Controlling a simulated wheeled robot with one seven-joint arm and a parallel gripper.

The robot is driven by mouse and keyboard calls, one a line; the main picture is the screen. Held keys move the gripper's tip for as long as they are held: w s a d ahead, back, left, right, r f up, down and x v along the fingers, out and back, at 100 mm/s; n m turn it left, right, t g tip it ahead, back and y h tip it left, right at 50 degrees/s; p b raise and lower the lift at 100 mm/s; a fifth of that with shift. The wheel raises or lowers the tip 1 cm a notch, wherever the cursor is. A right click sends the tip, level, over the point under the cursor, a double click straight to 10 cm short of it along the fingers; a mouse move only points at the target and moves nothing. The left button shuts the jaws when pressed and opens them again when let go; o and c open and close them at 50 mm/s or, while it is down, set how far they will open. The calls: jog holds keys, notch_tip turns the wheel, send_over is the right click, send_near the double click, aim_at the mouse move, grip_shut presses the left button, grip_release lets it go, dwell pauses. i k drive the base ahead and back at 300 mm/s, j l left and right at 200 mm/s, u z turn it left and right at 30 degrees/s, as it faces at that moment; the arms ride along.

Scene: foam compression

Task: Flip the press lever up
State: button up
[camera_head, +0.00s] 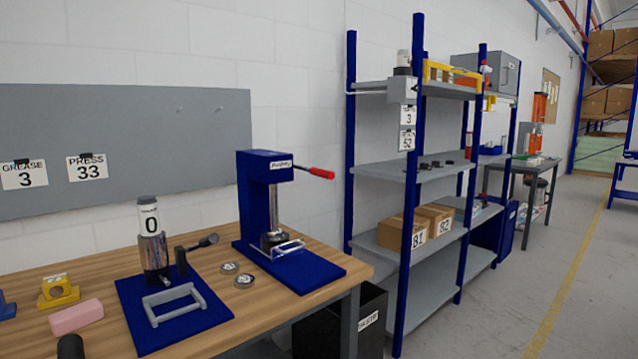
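The blue press (257,200) stands upright on its blue base plate (318,270) at the right end of the wooden workbench. Its lever, with a red grip (321,173), sticks out to the right from the upper column and slopes slightly down. A metal ram and a clear guard (285,248) are at the foot of the column. My gripper is not in view, and nothing touches the lever.
Left of the press stands a cylinder unit marked 0 (151,245) with a black-knobbed handle (205,241). Small round parts (243,281), a pink block (76,317) and a yellow fixture (58,291) lie on the bench (260,315). A blue-post shelf (405,240) stands right; floor beyond is open.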

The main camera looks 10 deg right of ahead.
aim_at(325, 174)
jog(key=i+l+u, duration=0.35)
jog(key=u, duration=0.15)
jog(key=i+l+u, duration=0.2)
jog(key=l+u, duration=0.25)
jog(key=i+l+u, duration=0.15)
jog(key=l+u, duration=0.35)
jog(key=l, duration=0.15)
jog(key=l+u, duration=0.45)
jog(key=l, duration=0.15)
jog(key=l+u, duration=0.5)
jog(key=l, duration=0.15)
jog(key=k+l+u, duration=0.15)
jog(key=l+u, duration=0.3)
jog(key=l, duration=0.15)
jog(key=k+l+u, duration=0.25)
jog(key=l+u, duration=0.25)
